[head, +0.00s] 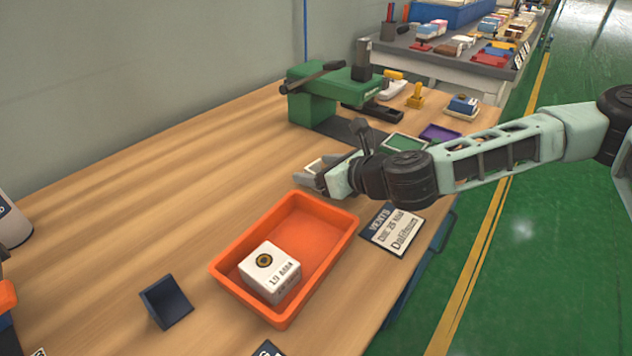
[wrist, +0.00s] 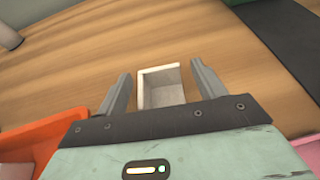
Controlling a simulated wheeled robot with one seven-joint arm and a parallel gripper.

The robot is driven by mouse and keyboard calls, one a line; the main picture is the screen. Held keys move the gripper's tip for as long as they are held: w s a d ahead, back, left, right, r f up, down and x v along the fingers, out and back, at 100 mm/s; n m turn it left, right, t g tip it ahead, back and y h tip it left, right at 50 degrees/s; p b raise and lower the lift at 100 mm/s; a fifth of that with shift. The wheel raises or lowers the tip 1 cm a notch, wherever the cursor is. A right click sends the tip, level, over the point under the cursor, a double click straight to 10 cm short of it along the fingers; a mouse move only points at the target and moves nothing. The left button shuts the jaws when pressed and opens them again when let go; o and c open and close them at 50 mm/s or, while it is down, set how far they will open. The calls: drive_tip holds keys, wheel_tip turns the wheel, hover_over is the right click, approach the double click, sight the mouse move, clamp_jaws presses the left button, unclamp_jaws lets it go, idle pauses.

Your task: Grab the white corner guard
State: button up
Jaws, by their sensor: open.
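The white corner guard (wrist: 163,88) lies on the wooden table between my gripper's fingers in the wrist view. It looks like a small hollow white piece with raised walls, and its near end is partly hidden by the gripper body. My gripper (wrist: 160,70) is open, with one grey finger on each side of the guard and a gap visible on both sides. In the head view my gripper (head: 312,172) is low over the table behind the orange tray, and only a little of the guard shows between the fingers.
An orange tray (head: 222,268) holding a white box (head: 270,271) is in front of my gripper. A green press (head: 318,98) stands behind. A dark blue wedge (head: 166,301) lies at front left, and a label card (head: 394,229) lies right of the tray. The table's left middle is clear.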

drive_tip(key=c, duration=1.1)
drive_tip(key=shift+o, duration=0.2)
drive_tip(key=shift+r, duration=0.15)
